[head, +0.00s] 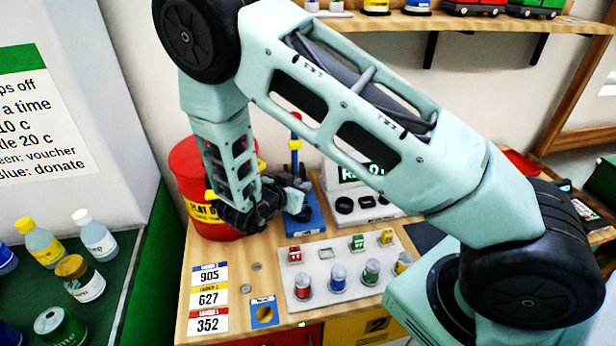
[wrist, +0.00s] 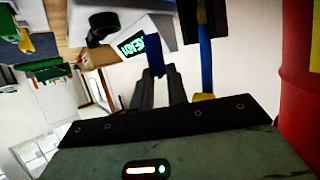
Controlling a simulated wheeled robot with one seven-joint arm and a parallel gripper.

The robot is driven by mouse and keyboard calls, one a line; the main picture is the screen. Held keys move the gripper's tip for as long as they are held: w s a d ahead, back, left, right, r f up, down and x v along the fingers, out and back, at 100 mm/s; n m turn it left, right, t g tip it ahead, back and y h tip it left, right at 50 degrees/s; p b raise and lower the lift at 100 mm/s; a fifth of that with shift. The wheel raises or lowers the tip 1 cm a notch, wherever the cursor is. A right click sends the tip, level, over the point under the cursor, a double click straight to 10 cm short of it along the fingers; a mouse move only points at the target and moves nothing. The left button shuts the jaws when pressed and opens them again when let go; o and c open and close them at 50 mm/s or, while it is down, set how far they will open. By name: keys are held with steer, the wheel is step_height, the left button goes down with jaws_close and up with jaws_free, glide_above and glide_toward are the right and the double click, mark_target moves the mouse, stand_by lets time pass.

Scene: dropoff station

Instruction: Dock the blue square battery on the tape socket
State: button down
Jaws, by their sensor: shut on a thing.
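My gripper (head: 298,196) is at the back left of the wooden table, beside the red drum. In the wrist view its fingers (wrist: 159,76) are shut on a small blue block (wrist: 155,57), which looks like the blue square battery. The battery is hard to make out in the head view. An empty square outline (head: 325,253) shows on the pale board (head: 319,267) between the red and green square batteries. I cannot tell for sure which fixture is the tape socket. A blue stand (head: 309,222) with a post is right by my gripper, and a screened box stands behind.
The red drum (head: 186,172) is close on the left. Red (head: 295,254), green (head: 358,242) and yellow (head: 386,237) square batteries and several cylinders sit on the board.

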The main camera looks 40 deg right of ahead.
steer(key=shift+f+b, duration=2.3)
steer(key=shift+f, duration=0.55)
steer(key=shift+a, duration=0.1)
steer(key=shift+f, duration=0.65)
steer(key=c, duration=1.7)
jaws_free()
steer(key=shift+p+v, duration=2.1)
steer(key=shift+v, duration=3.45)
